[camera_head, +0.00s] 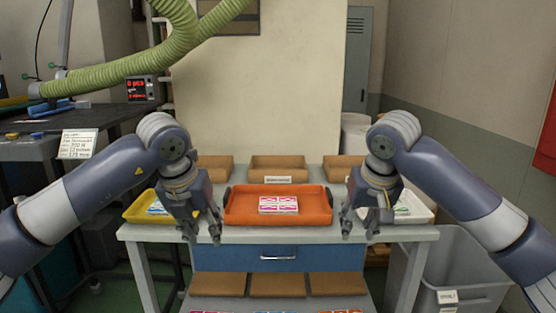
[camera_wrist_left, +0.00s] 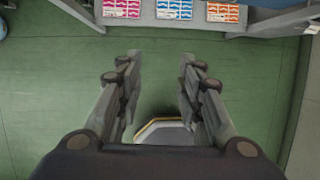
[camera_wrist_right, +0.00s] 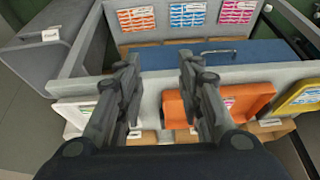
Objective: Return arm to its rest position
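My left gripper (camera_head: 203,238) hangs down in front of the yellow tray (camera_head: 136,213), near the table's front edge. In the left wrist view its fingers (camera_wrist_left: 158,95) are apart with nothing between them, above the green floor. My right gripper (camera_head: 358,232) hangs down at the table's front edge, in front of the white tray (camera_head: 421,214). In the right wrist view its fingers (camera_wrist_right: 158,80) are apart and empty. Both arms are bent at the elbow and come in from the sides.
An orange tray (camera_head: 232,217) with pink-and-white packs (camera_head: 278,204) stands mid-table (camera_head: 300,232). Brown boxes (camera_head: 278,167) line the back. A blue drawer (camera_head: 225,258) and a lower shelf with packs are below. A grey bin (camera_head: 455,265) stands right, and a green hose (camera_head: 150,65) hangs upper left.

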